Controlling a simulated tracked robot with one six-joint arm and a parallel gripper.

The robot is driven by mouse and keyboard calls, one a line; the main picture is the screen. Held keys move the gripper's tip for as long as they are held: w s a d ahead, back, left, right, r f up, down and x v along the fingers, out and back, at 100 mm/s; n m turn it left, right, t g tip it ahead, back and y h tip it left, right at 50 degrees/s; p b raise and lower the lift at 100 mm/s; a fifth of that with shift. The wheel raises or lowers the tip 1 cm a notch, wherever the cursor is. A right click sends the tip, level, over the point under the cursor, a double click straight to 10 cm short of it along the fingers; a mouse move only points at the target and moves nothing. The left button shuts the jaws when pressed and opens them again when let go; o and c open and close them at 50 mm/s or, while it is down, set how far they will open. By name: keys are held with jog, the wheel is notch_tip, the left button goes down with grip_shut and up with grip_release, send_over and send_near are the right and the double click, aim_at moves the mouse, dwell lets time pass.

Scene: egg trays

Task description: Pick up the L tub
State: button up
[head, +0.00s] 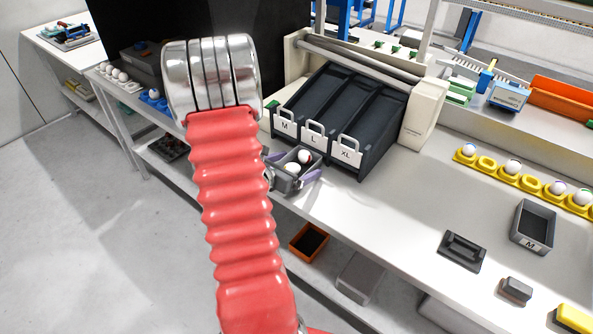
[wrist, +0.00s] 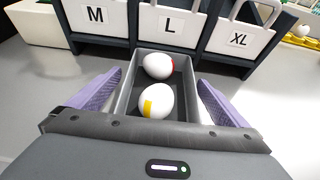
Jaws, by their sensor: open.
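A small grey tub (head: 286,183) stands on the bench just in front of the L chute (head: 314,134); in the wrist view the tub (wrist: 127,92) lies below the L sign (wrist: 170,25). It holds two white eggs, one with a red mark (wrist: 158,66) and one with a yellow mark (wrist: 156,101). No letter shows on the tub. My gripper (wrist: 160,78) is open, its purple fingers on the left and right of the tub. A gap shows beside each wall. The tub's near end is hidden by my gripper body.
The dark sorter's M (head: 285,124) and XL (head: 347,154) chutes flank the L chute. An M tub (head: 534,226) and a dark grey holder (head: 462,250) stand to the right on the bench. Yellow egg trays (head: 487,161) lie behind them. The bench between is clear.

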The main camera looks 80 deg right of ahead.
jog(key=shift+c, duration=0.5)
jog(key=c, duration=1.1)
